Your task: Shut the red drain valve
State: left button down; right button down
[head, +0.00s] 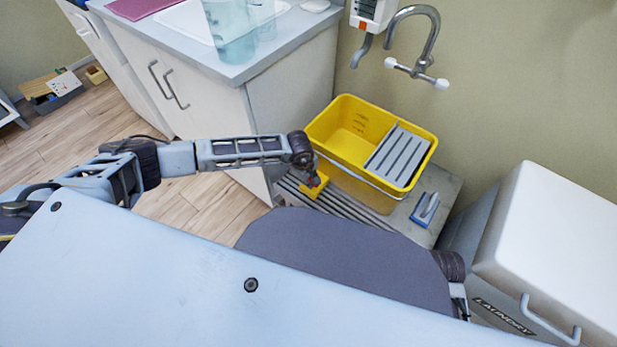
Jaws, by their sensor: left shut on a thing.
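The red drain valve shows only as a small red bit (321,180) low at the near left corner of the yellow mop bucket (345,176). My left gripper (314,180) reaches in from the left and is shut on it. The gripper and wrist hide most of the valve, so I cannot tell how its handle is turned. A small yellow block-like piece (313,190) shows right under the fingertips. My right gripper is not in view; only part of that arm shows at the lower right.
The bucket, with a grey slatted insert (398,155), stands on a low grey slatted platform (440,185). A blue and grey brush (424,209) lies right of it. A tap (418,60) is on the wall above. A cabinet (200,95) and a laundry bin (550,225) flank the spot.

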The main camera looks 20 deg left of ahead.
pick_arm(q)
jog(key=shift+w+d+r, duration=0.2)
jog(key=shift+d, duration=0.1)
jog(key=shift+n, duration=0.3)
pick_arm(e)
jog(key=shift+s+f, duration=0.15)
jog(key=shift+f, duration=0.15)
pick_arm(q)
jog(key=c, duration=1.4)
grip_release()
jog(key=shift+a+f, duration=0.1)
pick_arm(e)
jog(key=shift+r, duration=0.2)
pick_arm(q)
jog(key=shift+s+a, duration=0.1)
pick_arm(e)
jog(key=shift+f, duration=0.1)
pick_arm(q)
jog(key=shift+s+a+r, duration=0.1)
jog(key=shift+s+r, duration=0.25)
jog(key=shift+r, duration=1.6)
jog(key=shift+s+a+r, duration=0.15)
jog(key=shift+s+r, duration=0.2)
jog(key=shift+r, duration=1.65)
jog(key=shift+s+a+r, duration=0.1)
jog(key=shift+s+r, duration=0.25)
jog(key=shift+r, duration=1.6)
